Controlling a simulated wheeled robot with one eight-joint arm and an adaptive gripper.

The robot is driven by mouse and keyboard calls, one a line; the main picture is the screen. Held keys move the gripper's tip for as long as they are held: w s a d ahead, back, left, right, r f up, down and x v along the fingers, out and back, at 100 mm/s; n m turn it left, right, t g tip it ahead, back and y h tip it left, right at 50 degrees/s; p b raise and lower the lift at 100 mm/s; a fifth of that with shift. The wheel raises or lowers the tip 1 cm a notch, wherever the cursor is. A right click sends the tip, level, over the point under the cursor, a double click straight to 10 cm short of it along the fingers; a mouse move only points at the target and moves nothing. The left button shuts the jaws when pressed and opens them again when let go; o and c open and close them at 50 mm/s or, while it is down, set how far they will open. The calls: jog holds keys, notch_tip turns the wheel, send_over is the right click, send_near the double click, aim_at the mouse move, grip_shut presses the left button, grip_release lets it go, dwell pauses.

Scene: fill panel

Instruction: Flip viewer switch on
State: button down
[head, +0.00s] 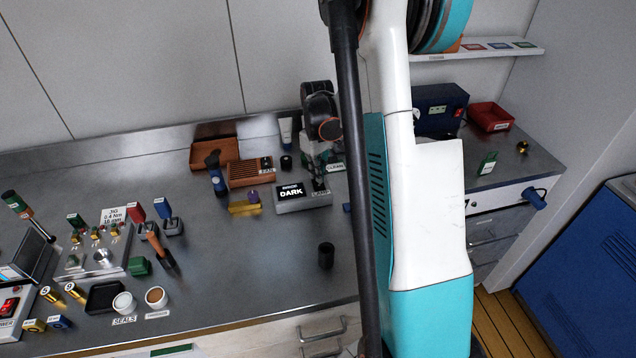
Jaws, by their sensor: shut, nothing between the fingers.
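The viewer is a low grey box (315,203) toward the back middle of the bench. Its black display (291,194) reads DARK in white. A small dark upright part, possibly the switch (318,183), shows at the box's right end; its position is too small to tell. My gripper (318,170) reaches down over that right end. Its fingers are shut, with nothing seen between them. The fingertips are small and dark against the box, so I cannot tell whether they touch the switch. My arm covers the bench just right of the viewer.
A brown slotted block (250,173) and a yellow block (244,207) stand left of the viewer. A black cylinder (326,255) stands in front. A panel of fittings (100,250) and several small parts fill the left.

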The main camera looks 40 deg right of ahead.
jog(key=shift+f, duration=0.2)
jog(key=shift+r, duration=0.15)
jog(key=shift+r+p, duration=1.95)
jog(key=shift+r, duration=1.45)
